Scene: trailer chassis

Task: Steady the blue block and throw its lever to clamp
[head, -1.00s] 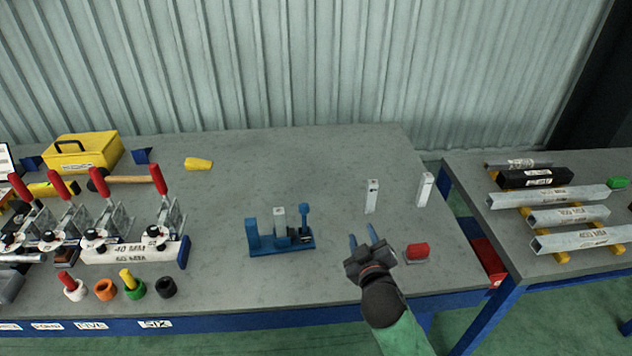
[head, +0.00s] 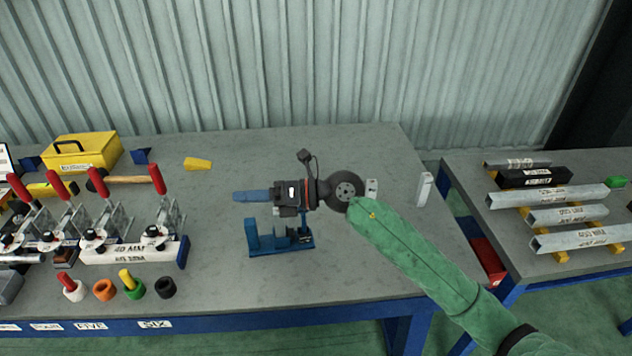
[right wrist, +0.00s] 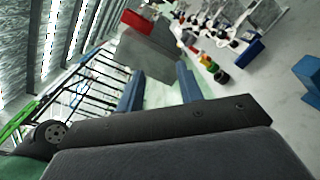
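The blue block (head: 268,246) is a low fixture standing on the grey bench, with a raised end at its left. My right gripper (head: 240,197) is above and behind it in the head view, fingers pointing left, and covers the upper part of the lever and of the pale upright piece in the block. Only a dark lower part near the lever's foot shows. In the right wrist view, the two blue fingers (right wrist: 160,80) are apart with nothing between them. A blue piece (right wrist: 309,76) at the right edge there may be the block. My left gripper is not in view.
Toggle clamps with red handles (head: 158,180) stand at the left, with several coloured rings (head: 104,289) in front. A white upright post (head: 424,189) stands at the right; another is partly hidden by my wrist.

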